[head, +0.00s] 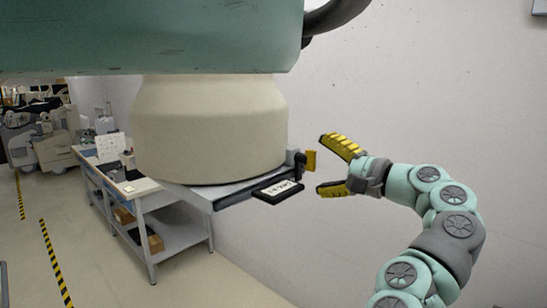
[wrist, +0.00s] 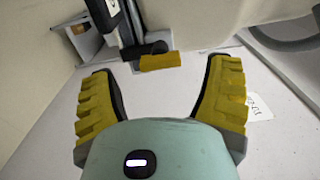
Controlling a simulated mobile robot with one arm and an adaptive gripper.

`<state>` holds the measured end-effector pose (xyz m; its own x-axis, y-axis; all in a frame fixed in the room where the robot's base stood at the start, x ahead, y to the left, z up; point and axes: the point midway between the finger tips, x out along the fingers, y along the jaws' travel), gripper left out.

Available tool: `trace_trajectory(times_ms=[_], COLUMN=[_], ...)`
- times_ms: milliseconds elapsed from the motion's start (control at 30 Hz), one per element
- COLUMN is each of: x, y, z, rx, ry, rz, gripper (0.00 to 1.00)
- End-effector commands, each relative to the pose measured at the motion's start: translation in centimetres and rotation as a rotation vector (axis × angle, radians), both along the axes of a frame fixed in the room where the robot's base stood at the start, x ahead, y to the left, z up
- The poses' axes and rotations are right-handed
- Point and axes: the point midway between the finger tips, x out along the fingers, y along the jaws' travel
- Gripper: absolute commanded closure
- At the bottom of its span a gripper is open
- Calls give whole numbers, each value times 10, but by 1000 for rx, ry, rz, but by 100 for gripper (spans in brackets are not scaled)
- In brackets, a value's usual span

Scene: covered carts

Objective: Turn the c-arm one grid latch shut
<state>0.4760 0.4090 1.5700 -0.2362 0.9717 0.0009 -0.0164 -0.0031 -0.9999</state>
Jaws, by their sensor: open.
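The c-arm's large cream cylindrical head (head: 208,130) hangs under a teal housing (head: 150,38). A grey grid plate (head: 235,190) sits under it. At the plate's right end is the latch, a small yellow tab (head: 310,160) on a black bracket (head: 298,160). My gripper (head: 322,165) is open and empty just right of the tab, its yellow-padded fingers above and below the tab's height. In the wrist view the latch tab (wrist: 160,62) lies between and slightly beyond the fingertips of my gripper (wrist: 164,70), touching neither finger. Whether the latch is fully open cannot be told.
A black-edged handle with a white label (head: 278,190) juts from the plate below the latch. A grey workbench (head: 150,190) with boxes stands behind on the left. A plain wall (head: 430,90) is behind my arm. The striped floor at left is clear.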

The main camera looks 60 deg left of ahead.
Motion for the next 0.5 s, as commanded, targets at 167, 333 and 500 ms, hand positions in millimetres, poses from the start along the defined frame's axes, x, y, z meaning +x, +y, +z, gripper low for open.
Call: trace_trajectory(times_ms=[167, 333, 500], x=[9, 10, 10], y=[-25, -36, -38], z=[0, 0, 0], rx=[2, -1, -1], ry=[1, -1, -1], rz=[-9, -5, -5], gripper=[22, 22, 22])
